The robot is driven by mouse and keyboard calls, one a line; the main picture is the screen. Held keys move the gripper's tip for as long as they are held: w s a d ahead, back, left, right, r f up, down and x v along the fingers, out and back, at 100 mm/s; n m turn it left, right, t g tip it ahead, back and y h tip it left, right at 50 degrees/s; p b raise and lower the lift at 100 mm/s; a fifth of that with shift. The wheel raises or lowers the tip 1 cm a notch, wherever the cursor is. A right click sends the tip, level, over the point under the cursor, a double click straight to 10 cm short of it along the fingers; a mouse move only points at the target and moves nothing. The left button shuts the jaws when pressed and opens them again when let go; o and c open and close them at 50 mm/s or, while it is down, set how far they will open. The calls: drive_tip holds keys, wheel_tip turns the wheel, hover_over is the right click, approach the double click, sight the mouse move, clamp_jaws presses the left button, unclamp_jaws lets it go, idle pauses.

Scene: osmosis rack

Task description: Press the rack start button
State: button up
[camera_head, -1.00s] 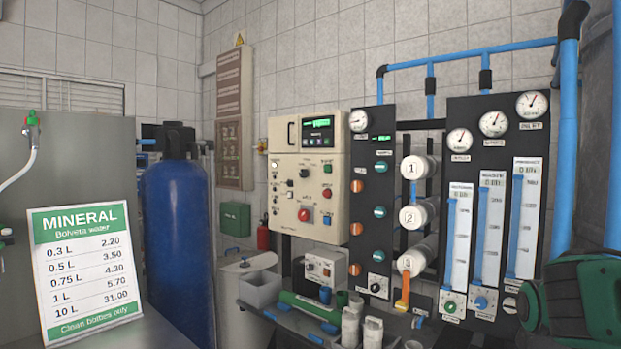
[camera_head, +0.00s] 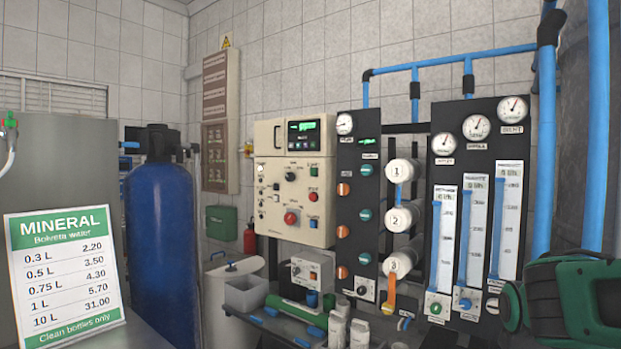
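The rack's cream control box (camera_head: 270,235) hangs on the tiled wall, with a lit display (camera_head: 303,128) at its top right. On its right side are a green button (camera_head: 314,171), a red button (camera_head: 313,197) and a blue button (camera_head: 314,223), one above another. Their labels are too small to read, so I cannot tell which is start. A larger red knob (camera_head: 291,217) and a black knob (camera_head: 291,176) sit left of them. My gripper is not in view, and nothing covers the buttons.
A black panel with gauges and flow tubes (camera_head: 472,222) stands right of the box. A bench with bottles and a grey bin (camera_head: 246,294) lies below. A blue tank (camera_head: 162,250) and a price sign (camera_head: 62,265) stand left.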

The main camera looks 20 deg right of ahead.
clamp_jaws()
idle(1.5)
